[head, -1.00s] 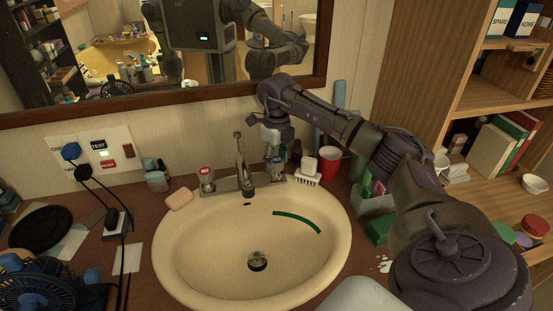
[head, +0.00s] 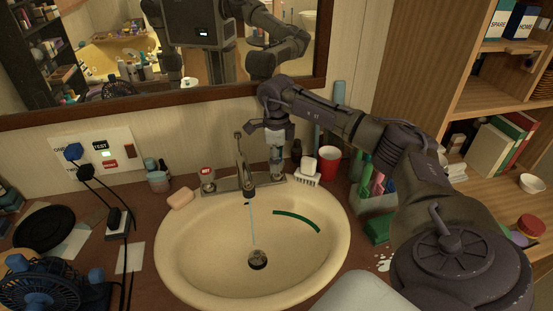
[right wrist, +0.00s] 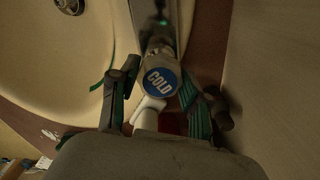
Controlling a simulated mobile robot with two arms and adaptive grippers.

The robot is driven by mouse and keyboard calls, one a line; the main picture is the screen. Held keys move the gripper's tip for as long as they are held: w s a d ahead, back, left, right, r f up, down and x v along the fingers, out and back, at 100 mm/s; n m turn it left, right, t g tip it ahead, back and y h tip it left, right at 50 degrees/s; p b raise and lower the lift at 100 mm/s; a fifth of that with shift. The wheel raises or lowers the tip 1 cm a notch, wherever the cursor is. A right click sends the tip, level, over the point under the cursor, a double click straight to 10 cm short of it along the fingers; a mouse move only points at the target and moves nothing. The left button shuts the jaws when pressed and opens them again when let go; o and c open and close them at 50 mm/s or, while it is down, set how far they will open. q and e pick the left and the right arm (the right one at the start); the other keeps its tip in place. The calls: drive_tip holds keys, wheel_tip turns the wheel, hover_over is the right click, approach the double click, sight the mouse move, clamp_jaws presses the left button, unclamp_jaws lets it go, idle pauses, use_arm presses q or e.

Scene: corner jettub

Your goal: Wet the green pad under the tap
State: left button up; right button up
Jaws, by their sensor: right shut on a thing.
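The tap (head: 240,165) stands at the back of the cream sink (head: 185,265), and a thin stream of water (head: 252,222) falls from its spout toward the drain. My right gripper (head: 277,152) is at the tap's cold handle (head: 277,170). In the right wrist view the blue COLD cap (right wrist: 160,82) sits between the fingers of my right gripper (right wrist: 158,105), which is shut on the handle. A green pad (head: 378,230) lies on the counter right of the sink, clear of the water. My left gripper is out of view.
A hot handle (head: 207,178) and pink soap (head: 180,198) are left of the tap. A white brush (head: 307,177), a red cup (head: 328,159) and a holder of coloured items (head: 372,200) stand to the right. A dark green curved strip (head: 298,218) lies on the basin's inner slope. A fan (head: 45,285) is front left.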

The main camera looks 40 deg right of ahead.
idle(0.3)
drive_tip(key=o, duration=1.1)
drive_tip(key=shift+o, duration=0.2)
wheel_tip(320, 180, up, 12)
